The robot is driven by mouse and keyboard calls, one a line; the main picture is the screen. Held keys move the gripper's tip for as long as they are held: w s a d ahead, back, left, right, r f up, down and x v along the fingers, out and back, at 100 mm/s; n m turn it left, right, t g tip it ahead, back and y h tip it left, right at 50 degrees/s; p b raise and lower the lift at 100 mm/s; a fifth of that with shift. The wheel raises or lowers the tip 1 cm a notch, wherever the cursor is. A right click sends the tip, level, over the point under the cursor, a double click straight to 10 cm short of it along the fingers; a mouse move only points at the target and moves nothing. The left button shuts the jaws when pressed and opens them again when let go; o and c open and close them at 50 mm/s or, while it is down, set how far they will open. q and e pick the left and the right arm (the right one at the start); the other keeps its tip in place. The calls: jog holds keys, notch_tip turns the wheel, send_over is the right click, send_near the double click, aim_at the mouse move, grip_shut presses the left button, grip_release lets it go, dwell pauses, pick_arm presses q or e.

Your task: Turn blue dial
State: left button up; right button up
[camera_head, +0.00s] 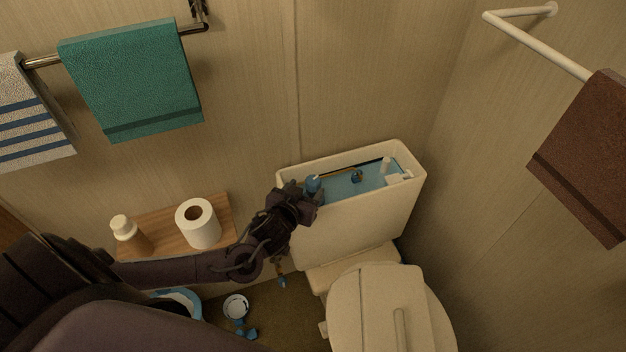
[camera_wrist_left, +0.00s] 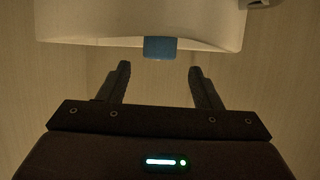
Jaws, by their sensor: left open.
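A small blue piece with a brass-coloured part, which looks like the blue dial (camera_head: 281,281), shows low beside the toilet, under my left forearm. My left gripper (camera_head: 308,204) is at the left front corner of the open toilet tank (camera_head: 350,222), its fingers partly hidden by the wrist. In the left wrist view the gripper (camera_wrist_left: 160,80) is open and empty. A blue block (camera_wrist_left: 160,48) shows at the edge of a white body, ahead of and between the fingertips, apart from them. I cannot tell whether it is the same blue piece. My right gripper is out of view.
Blue fittings (camera_head: 314,184) stand inside the tank. The toilet lid (camera_head: 390,310) is down. A wooden shelf (camera_head: 160,222) holds a paper roll (camera_head: 199,224) and a bottle (camera_head: 128,233) beside my forearm. A small cup (camera_head: 236,307) and blue parts (camera_head: 246,332) lie on the floor.

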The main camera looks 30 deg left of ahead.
aim_at(313, 182)
pick_arm(q)
jog(key=x, duration=0.6)
jog(key=shift+w+f, duration=0.1)
jog(key=shift+w, duration=0.05)
jog(key=c, duration=1)
jog(key=shift+d+y, duration=0.15)
jog(key=shift+y, duration=0.15)
